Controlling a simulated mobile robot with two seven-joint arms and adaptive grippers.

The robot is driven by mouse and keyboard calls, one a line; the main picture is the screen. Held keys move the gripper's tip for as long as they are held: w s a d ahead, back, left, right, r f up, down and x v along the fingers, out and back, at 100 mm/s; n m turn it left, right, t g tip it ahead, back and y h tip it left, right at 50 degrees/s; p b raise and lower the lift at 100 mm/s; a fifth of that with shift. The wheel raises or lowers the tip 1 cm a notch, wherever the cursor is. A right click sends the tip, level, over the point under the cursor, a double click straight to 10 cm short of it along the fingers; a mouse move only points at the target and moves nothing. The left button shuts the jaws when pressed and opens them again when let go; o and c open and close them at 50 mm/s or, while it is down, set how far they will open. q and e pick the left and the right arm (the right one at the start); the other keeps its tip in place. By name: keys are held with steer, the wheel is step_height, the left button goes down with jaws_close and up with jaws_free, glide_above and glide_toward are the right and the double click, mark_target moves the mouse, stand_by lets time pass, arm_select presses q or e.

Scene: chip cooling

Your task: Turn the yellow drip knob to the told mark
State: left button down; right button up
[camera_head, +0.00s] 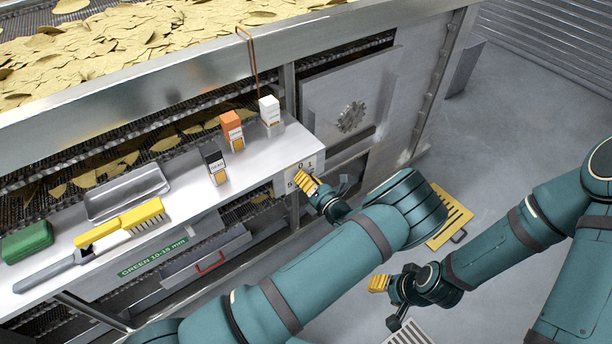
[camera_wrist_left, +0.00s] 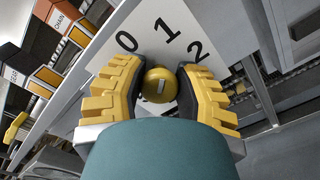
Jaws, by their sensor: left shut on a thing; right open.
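The yellow drip knob (camera_wrist_left: 160,86) shows in the left wrist view, round, with a short pale line on its face. It sits on a white dial plate (camera_wrist_left: 178,28) printed with the marks 0, 1 and 2. My left gripper (camera_wrist_left: 159,88) is shut on the knob, with a yellow ridged finger on each side. In the head view my left gripper (camera_head: 307,183) is at the plate on the shelf's right end, and its fingers hide the knob. My right gripper (camera_head: 384,296) is open and empty, low over the floor, away from the knob.
White (camera_head: 270,110), orange (camera_head: 232,131) and black (camera_head: 214,164) boxes stand on the steel shelf. A yellow slotted panel (camera_head: 448,216) is on the floor.

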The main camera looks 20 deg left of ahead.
arm_select(q)
steer(key=m+p, duration=0.1)
steer(key=m, duration=0.3)
steer(key=shift+m, duration=0.3)
steer(key=m, duration=0.4)
steer(key=shift+f+m+p, duration=0.15)
steer(key=shift+m+p, duration=0.2)
steer(key=shift+m, duration=0.05)
steer(key=c, duration=0.6)
jaws_free()
steer(key=v, duration=0.7)
steer(key=shift+s+d, duration=0.2)
